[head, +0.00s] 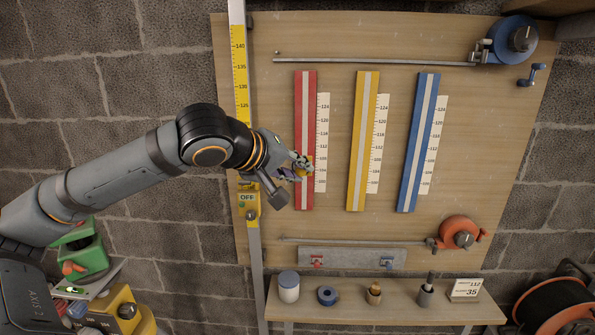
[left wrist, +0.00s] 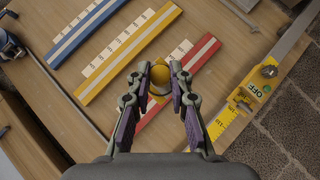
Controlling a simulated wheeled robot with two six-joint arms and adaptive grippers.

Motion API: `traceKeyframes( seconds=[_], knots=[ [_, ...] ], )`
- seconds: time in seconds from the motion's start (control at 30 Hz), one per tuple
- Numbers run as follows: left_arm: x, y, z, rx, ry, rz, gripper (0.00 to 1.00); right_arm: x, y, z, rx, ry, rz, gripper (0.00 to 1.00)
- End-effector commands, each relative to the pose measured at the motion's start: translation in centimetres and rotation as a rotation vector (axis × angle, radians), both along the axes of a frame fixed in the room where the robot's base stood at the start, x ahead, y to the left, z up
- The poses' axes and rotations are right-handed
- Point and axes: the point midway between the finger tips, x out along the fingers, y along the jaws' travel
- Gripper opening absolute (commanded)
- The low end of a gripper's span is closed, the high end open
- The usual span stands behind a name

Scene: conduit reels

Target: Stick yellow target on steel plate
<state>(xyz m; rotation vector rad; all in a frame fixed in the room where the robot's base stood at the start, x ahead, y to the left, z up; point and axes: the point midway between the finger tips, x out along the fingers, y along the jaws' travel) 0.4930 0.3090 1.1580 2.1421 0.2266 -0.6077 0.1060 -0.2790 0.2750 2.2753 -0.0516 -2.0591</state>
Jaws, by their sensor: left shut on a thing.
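My left gripper (head: 301,169) is in front of the lower half of the red strip (head: 305,100). It is shut on the yellow target (left wrist: 160,76), a round yellow piece that shows between the fingers in the left wrist view. The target lies over the red strip in that view; I cannot tell whether it touches it. The grey steel plate (head: 352,257) is fixed low on the wooden board, below and to the right of the gripper. A small red piece (head: 317,262) and a small blue piece (head: 386,262) sit on the plate. My right gripper is out of view.
A yellow strip (head: 355,190) and a blue strip (head: 411,170) with white scales stand right of the red one. A shelf (head: 400,313) below holds a jar, a blue roll and small pots. An orange reel (head: 461,233) is at the lower right. A yellow OFF box (head: 248,203) is on the left rail.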

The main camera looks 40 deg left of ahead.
Motion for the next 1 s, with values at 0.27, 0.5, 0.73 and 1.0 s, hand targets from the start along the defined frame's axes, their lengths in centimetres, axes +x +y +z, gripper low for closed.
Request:
traceKeyframes(
  seconds=[0.27, 0.5, 0.73, 1.0],
  knots=[
    [-1.1, -0.7, -0.1, 0.002, -0.002, -0.001, 0.0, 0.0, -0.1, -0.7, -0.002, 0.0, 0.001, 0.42],
    [-2.1, -1.3, -0.1, 0.0, -0.002, -0.001, 0.0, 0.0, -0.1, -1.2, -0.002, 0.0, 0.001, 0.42],
    [-3.0, -1.9, 0.0, 0.0, -0.002, -0.001, 0.0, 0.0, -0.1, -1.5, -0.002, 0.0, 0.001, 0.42],
    [-4.1, -2.5, 0.0, 0.002, -0.002, -0.001, 0.0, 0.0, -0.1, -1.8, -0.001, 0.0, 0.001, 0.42]
  ],
)
